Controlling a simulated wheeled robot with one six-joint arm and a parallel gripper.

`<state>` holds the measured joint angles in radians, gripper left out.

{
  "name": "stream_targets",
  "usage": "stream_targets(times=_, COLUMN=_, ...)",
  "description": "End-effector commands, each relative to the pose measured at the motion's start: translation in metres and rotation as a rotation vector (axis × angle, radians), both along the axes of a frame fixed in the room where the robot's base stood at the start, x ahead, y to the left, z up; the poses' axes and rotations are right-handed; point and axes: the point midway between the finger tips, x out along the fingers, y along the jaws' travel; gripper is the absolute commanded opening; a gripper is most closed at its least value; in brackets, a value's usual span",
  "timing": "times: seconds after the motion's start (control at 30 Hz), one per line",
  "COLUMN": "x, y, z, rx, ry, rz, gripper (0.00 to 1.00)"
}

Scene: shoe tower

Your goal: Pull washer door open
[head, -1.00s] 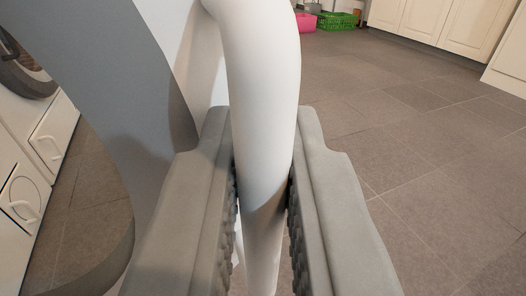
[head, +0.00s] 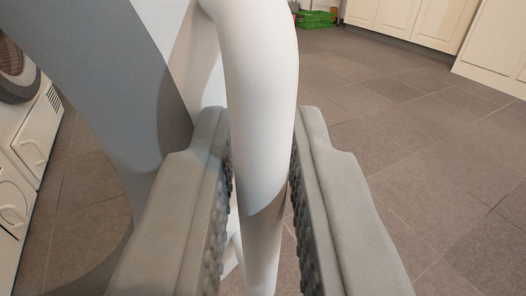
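A thick white curved handle (head: 262,80) runs down the middle of the head view, between the fingers of my gripper (head: 262,140). The fingers stand on both sides of the handle, with narrow gaps showing beside its lower part, so they look slightly open around it. The handle joins a large grey-and-white curved part (head: 110,90) at the left, which looks like the washer door seen close and edge-on. The handle's back side and the door's hinge are hidden.
White appliances (head: 40,130) with a round dark-rimmed door stand at the far left. Grey tiled floor (head: 400,150) is clear to the right. Cream cabinets (head: 415,20) and a green basket (head: 317,19) are at the back.

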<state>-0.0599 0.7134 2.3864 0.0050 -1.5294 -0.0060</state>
Motion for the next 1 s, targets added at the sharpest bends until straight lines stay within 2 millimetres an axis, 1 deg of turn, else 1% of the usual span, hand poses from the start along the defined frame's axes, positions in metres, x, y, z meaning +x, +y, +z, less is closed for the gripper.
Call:
stream_targets(times=0.17, x=-0.008, y=0.000, z=0.000, rx=0.000, ry=0.001, rz=0.000, gripper=0.16)
stream_targets(times=0.43, x=-0.048, y=-0.003, z=-0.001, rx=0.000, ry=0.002, rz=0.000, gripper=0.16)
stream_targets(times=0.6, x=-0.067, y=-0.004, z=-0.001, rx=0.000, ry=0.001, rz=-0.001, gripper=0.16)
stream_targets(times=0.77, x=-0.074, y=-0.005, z=0.000, rx=0.000, ry=0.001, rz=-0.001, gripper=0.16)
stream_targets(times=1.0, x=-0.075, y=-0.005, z=0.000, rx=0.000, ry=0.000, rz=-0.001, gripper=0.16)
